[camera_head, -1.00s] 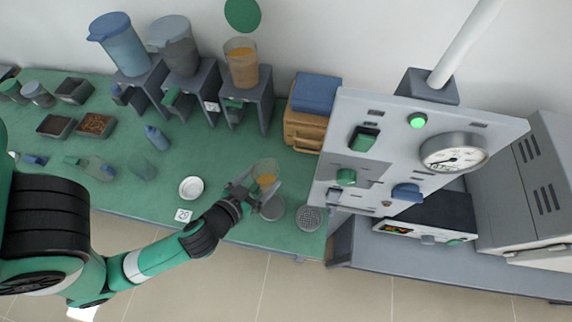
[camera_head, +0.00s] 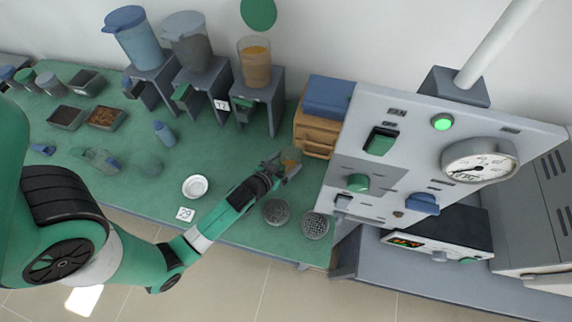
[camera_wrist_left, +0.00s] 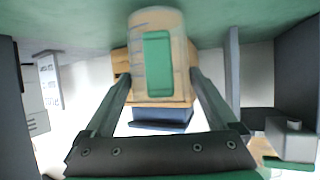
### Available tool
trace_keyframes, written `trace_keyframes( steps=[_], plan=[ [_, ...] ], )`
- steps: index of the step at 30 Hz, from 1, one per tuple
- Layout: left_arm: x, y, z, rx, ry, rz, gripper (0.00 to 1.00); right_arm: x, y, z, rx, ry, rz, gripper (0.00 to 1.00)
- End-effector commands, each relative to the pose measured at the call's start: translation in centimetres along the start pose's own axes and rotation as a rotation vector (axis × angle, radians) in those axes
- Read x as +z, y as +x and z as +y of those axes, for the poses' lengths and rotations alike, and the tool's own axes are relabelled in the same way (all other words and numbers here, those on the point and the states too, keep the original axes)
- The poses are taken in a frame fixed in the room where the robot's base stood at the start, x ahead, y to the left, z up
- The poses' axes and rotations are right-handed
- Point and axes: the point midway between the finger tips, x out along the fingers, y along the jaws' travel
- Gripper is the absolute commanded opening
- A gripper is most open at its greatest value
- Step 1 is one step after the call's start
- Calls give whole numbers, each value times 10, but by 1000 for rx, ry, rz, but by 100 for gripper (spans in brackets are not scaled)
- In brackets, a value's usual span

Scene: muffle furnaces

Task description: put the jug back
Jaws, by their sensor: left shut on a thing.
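In the left wrist view the jug (camera_wrist_left: 142,30) sits between the two fingers, with a green strip on the side facing the camera. The left gripper is shut on it. The fingers partly cover the jug in the head view, and I cannot tell whether it touches the bench. My right gripper is not in view.
A wooden box (camera_head: 312,136) with a blue top (camera_head: 328,96) stands behind the jug. The control panel (camera_head: 400,150) rises close on the right. Two round mesh discs (camera_head: 276,212) (camera_head: 315,226), a white dish (camera_head: 195,187) and a 29 card (camera_head: 185,214) lie nearer the front. Dispensers (camera_head: 256,72) stand at the back.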

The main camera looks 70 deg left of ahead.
Motion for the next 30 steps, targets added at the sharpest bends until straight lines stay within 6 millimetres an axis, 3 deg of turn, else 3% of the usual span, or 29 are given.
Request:
trace_keyframes(
  steps=[2,11,12,13,23,30],
  plan=[
    [8,4,0,1,1,2,0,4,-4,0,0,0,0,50],
    [10,5,0,1,1,2,0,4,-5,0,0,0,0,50],
    [10,5,0,1,1,1,94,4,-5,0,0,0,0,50],
    [9,4,0,1,1,1,99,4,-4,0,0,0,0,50],
    [6,0,0,1,1,1,100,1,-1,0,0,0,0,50],
    [6,-48,1,3,2,-2,100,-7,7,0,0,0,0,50]
  ],
)
